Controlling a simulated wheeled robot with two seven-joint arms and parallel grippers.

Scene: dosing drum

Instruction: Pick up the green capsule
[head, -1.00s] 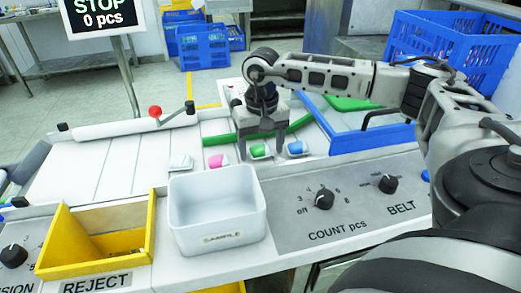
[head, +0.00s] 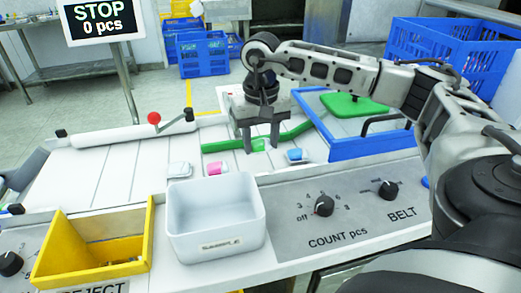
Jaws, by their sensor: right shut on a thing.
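The green capsule (head: 258,145) is between the fingers of my right gripper (head: 261,149), above the white lanes in the middle of the head view. The gripper is shut on it and points down, and the fingers partly hide it. A pink capsule (head: 216,168) sits to its left and a blue capsule (head: 295,155) to its right, each in a small white holder. A third white holder (head: 179,169) stands left of the pink one. My left gripper is not in view.
A white sample box (head: 213,243) stands in front of the lanes. A yellow reject bin (head: 92,268) is at front left. A panel with a count knob (head: 324,206) and a belt knob (head: 389,189) is at right. A green bar (head: 219,146) crosses behind the capsules.

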